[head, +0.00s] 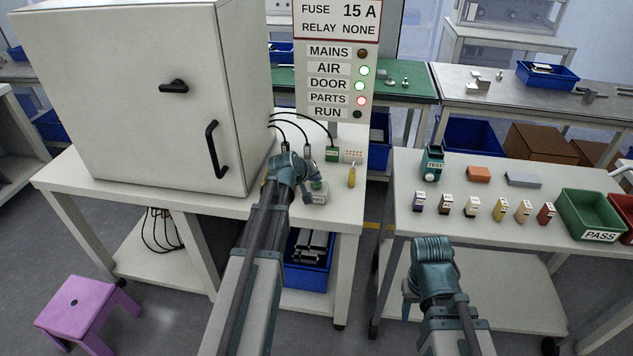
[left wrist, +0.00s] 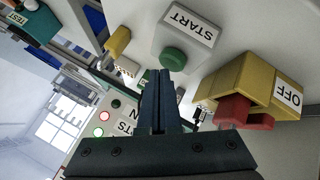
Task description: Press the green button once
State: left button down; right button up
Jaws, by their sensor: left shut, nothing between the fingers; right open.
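The green button (left wrist: 173,59) sits on a pale grey box labelled START (left wrist: 188,28) in the left wrist view. In the head view the START box (head: 319,197) stands on the white bench, right beside my left gripper (head: 300,178). My left gripper's fingers (left wrist: 161,75) are shut and empty, with their tips close to the green button. I cannot tell whether they touch it. My right gripper (head: 410,290) is over the floor gap in front of the right table, its fingers mostly hidden; it is open.
A white cabinet (head: 130,90) stands left on the bench. An indicator panel (head: 335,60) rises behind. Fuses and a green PASS bin (head: 590,214) are on the right table.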

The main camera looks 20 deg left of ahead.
aim_at(316, 186)
pick_arm(q)
jog(key=shift+r, duration=0.45)
notch_tip(316, 186, up, 5)
jog(key=p, duration=0.5)
jog(key=shift+p, duration=0.3)
jog(key=shift+d, duration=0.1)
dwell(0.3)
jog(key=s+d+f+m+g, duration=0.3)
jog(key=s+d, duration=0.4)
jog(key=d, duration=0.2)
jog(key=s+d+f+m+g, duration=0.25)
jog(key=s+d, duration=0.35)
jog(key=d, duration=0.3)
jog(key=s+d+m+g+y, duration=0.1)
jog(key=s+d+m+g, duration=0.1)
jog(key=s, duration=0.6)
jog(key=s+d+f+m+g+y, duration=0.1)
jog(key=s+d+m, duration=0.3)
jog(key=s, duration=0.5)
jog(key=shift+d+g, duration=0.55)
